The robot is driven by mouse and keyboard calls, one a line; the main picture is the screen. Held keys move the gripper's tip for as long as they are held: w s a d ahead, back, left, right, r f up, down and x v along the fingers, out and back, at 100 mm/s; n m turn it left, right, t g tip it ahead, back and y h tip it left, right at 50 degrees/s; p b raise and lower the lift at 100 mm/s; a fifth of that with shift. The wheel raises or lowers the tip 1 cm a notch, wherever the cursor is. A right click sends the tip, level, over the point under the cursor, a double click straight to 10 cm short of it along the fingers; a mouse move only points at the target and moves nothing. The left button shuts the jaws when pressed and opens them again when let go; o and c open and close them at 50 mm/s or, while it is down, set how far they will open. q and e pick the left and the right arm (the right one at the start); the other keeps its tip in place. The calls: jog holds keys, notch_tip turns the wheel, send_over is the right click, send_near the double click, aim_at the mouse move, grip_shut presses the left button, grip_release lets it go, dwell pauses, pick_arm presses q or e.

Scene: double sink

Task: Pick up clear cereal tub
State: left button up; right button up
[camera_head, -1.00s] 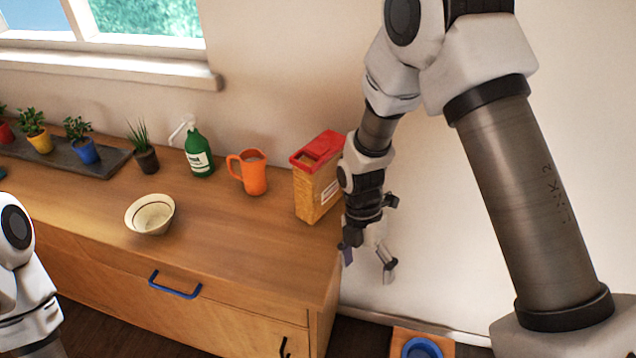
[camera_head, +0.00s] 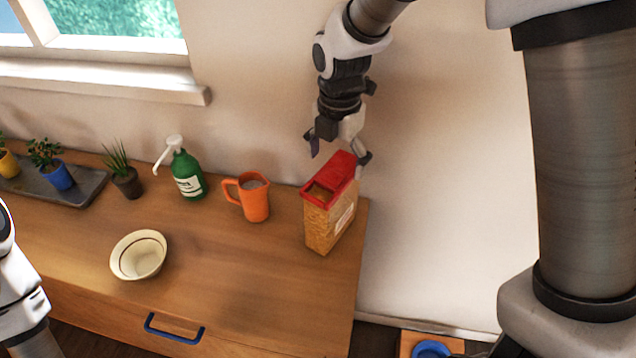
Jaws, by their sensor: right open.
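The clear cereal tub (camera_head: 321,226) stands upright near the right end of the wooden counter. It has a red lid and tan contents, with a pale label on its right side. My right gripper (camera_head: 338,159) is open, pointing down just above and behind the red lid. One finger is left of the lid and the other is at its far right corner; I cannot tell whether it touches. My left arm (camera_head: 18,285) shows at the left edge, but its gripper is outside the picture.
An orange mug (camera_head: 254,200) stands left of the tub, with a green soap pump bottle (camera_head: 187,177) further left. A cream bowl (camera_head: 138,255) sits nearer the front. Potted plants (camera_head: 122,176) line the back left. The counter in front of the tub is clear.

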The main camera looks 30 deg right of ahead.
aim_at(337, 176)
jog(key=shift+s+f, duration=0.1)
jog(key=shift+f, duration=0.35)
jog(key=f, duration=0.1)
jog(key=s+f, duration=0.1)
jog(key=p, duration=0.1)
jog(key=shift+s+a+f, duration=0.3)
jog(key=shift+f, duration=0.1)
jog(key=f, duration=0.3)
jog(key=shift+w+a+f+p, duration=0.1)
jog(key=shift+w+a+p, duration=0.05)
jog(key=shift+w+p, duration=0.2)
jog(key=shift+w+f, duration=0.1)
jog(key=shift+f, duration=0.15)
jog(key=shift+c, duration=0.4)
jog(key=shift+s+r, duration=0.1)
jog(key=shift+s, duration=0.15)
jog(key=c, duration=0.5)
pick_arm(q)
jog(key=shift+s+r, duration=0.2)
jog(key=shift+r, duration=0.3)
jog(key=shift+s+r, duration=0.15)
jog(key=shift+r, duration=0.35)
pick_arm(e)
jog(key=c, duration=0.9)
